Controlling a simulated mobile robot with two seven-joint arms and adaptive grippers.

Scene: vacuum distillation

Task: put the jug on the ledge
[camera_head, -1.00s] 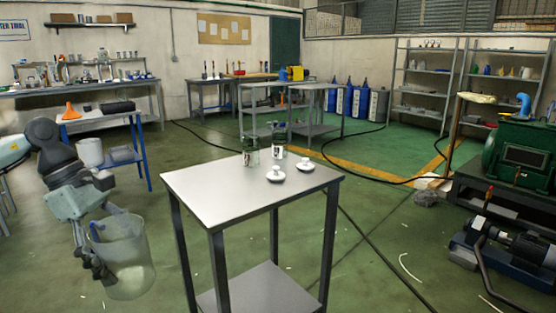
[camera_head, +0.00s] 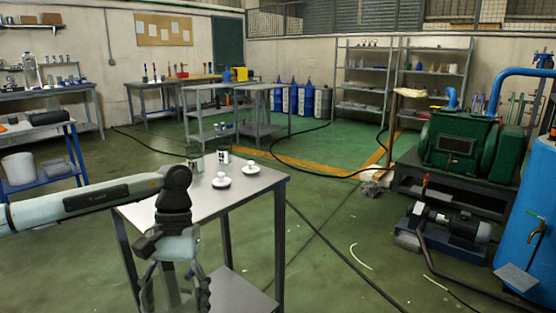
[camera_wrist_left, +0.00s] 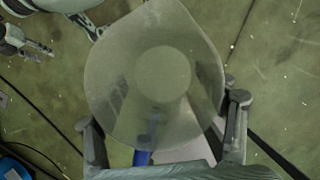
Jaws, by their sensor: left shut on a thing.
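In the head view the jug is mostly hidden behind or below the gripper, in front of the small table. Part of what looks like my right gripper (camera_wrist_left: 30,45) shows at upper left of the wrist view; its opening is unclear. I cannot tell which surface is the ledge.
The small steel table (camera_head: 255,185) bears two jars and two white knobbed lids. A green pump (camera_head: 455,145) and a blue tank (camera_head: 530,215) with a small grey plate (camera_head: 518,279) stand right. A wall shelf (camera_head: 30,26) is upper left. Floor right of the table is mostly clear.

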